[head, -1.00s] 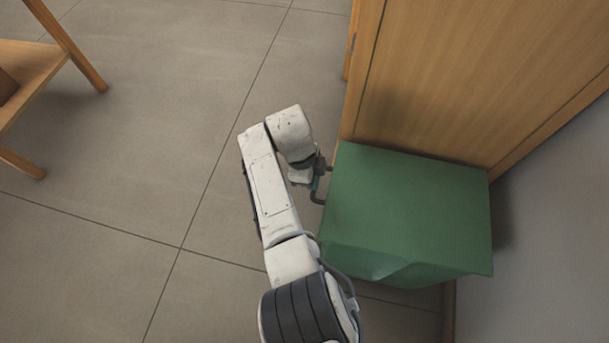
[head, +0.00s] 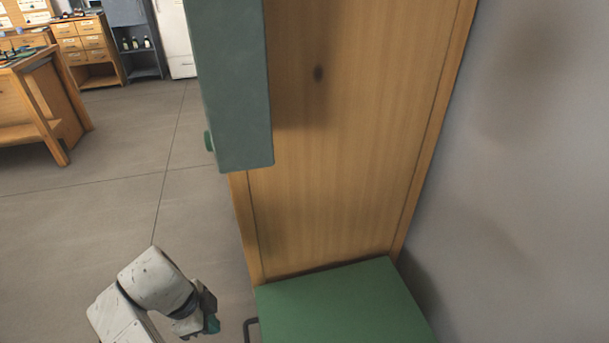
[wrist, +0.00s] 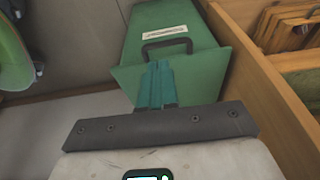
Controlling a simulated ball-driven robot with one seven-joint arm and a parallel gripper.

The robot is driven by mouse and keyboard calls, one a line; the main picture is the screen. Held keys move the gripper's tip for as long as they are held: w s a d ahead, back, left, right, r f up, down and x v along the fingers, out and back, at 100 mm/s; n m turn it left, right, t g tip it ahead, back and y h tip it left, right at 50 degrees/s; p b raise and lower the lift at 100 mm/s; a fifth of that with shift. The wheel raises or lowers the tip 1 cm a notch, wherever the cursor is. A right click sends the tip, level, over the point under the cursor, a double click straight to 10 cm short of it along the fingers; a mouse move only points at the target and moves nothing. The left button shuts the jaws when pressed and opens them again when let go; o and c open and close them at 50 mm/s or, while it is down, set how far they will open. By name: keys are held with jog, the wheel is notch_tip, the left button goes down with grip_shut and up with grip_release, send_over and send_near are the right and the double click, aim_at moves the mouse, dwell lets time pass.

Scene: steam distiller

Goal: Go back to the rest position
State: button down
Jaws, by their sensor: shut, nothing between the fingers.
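My gripper (head: 211,325) is at the bottom of the head view, left of the green box (head: 340,305). Its teal fingers also show in the wrist view (wrist: 156,86), closed together with nothing between them. In the wrist view they overlap the green box (wrist: 170,35) just below its dark handle (wrist: 167,47). In the head view a gap separates the gripper from the handle (head: 250,330). My arm is bent at the lower left, and its lower part is cut off by the frame.
A tall wooden panel (head: 340,190) stands behind the box, with a grey-green case (head: 232,90) high on it. A grey wall (head: 530,180) closes off the right. A wooden workbench (head: 40,110) is at the far left. The tiled floor (head: 130,205) between is clear.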

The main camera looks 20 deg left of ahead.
jog(key=w+d+f+n, duration=0.1)
jog(key=d+f, duration=0.1)
jog(key=d, duration=0.4)
jog(key=w+d+f+n+g, duration=0.1)
jog(key=d+f, duration=0.2)
jog(key=d, duration=0.4)
jog(key=w+d+f+n+y, duration=0.1)
jog(key=w+d+f, duration=0.1)
jog(key=d, duration=0.4)
jog(key=shift+w+d+f, duration=0.1)
jog(key=shift+d+f, duration=0.15)
jog(key=shift+f, duration=0.3)
jog(key=s+d+f+n+y, duration=0.1)
jog(key=s+d+n, duration=0.1)
jog(key=d, duration=0.8)
jog(key=s+d+f+n, duration=0.1)
jog(key=s+d+n, duration=0.15)
jog(key=d, duration=0.75)
jog(key=s+d+r+n, duration=0.2)
jog(key=s+d+r, duration=0.1)
jog(key=s+d, duration=0.55)
jog(key=s+d+r+n, duration=0.1)
jog(key=s+d+r, duration=0.3)
jog(key=s+d, duration=0.45)
notch_tip(320, 180, up, 16)
jog(key=p, duration=1.6)
jog(key=shift+w+d+f, duration=0.15)
jog(key=shift+d+f, duration=0.05)
jog(key=shift+d, duration=0.15)
